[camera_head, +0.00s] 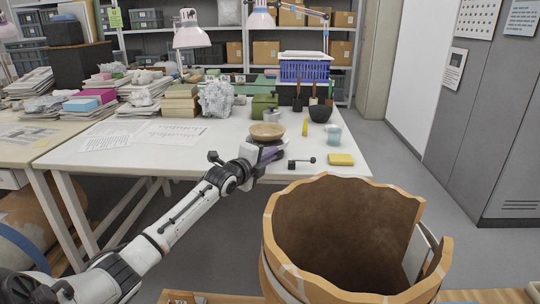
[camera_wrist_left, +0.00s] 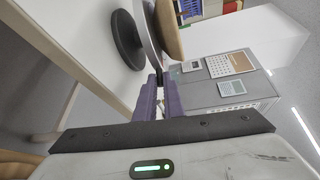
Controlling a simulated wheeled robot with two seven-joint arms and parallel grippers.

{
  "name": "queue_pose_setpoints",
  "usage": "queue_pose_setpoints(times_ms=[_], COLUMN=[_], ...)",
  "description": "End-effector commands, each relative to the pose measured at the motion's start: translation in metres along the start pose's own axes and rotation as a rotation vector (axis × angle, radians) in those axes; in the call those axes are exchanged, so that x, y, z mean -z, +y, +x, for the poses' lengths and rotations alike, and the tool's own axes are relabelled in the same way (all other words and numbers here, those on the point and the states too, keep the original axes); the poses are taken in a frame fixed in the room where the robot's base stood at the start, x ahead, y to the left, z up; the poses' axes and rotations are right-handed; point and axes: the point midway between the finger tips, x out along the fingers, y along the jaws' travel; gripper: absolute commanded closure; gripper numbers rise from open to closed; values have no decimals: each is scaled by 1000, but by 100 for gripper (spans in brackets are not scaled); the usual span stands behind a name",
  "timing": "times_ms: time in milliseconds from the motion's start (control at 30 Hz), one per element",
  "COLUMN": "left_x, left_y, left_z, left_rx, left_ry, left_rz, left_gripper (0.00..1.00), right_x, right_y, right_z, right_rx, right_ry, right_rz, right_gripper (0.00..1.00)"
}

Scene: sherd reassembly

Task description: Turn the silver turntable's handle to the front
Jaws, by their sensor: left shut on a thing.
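The silver turntable stands near the front edge of the white table, mostly hidden behind my left gripper in the head view. A tan, shallow bowl-like piece (camera_head: 266,130) sits on top of it. In the left wrist view the turntable shows as a silver disc edge (camera_wrist_left: 145,32) over a dark round base (camera_wrist_left: 127,40), with the tan piece (camera_wrist_left: 168,28) beside it. My left gripper (camera_head: 268,156) is at the turntable's front, its purple fingers (camera_wrist_left: 161,92) shut on a part at the silver edge. The fingers hide the gripped part, so its shape is unclear. My right gripper is not in view.
A dark-knobbed bar (camera_head: 301,162) and a yellow block (camera_head: 340,159) are right of the gripper. A large broken brown vessel (camera_head: 345,230) fills the right foreground.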

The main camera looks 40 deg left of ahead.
Motion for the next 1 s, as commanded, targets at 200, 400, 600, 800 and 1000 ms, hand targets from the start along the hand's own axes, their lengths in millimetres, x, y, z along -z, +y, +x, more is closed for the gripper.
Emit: queue_pose_setpoints(times_ms=[200,400,600,800,1000], left_x=[0,1,5,13,20], left_y=[1,0,-6,-6,-4], left_z=[0,0,5,12,19], left_rx=[-2,-2,-7,-18,-28], left_ry=[0,-6,-62,-141,-226], left_rz=[0,-2,-15,-27,-39], left_gripper=[100,100,100,100,100], right_x=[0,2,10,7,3], right_y=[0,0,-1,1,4], right_z=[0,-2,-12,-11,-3], right_rx=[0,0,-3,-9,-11], right_ry=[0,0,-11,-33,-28], right_rz=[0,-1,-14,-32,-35], right_gripper=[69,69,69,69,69])
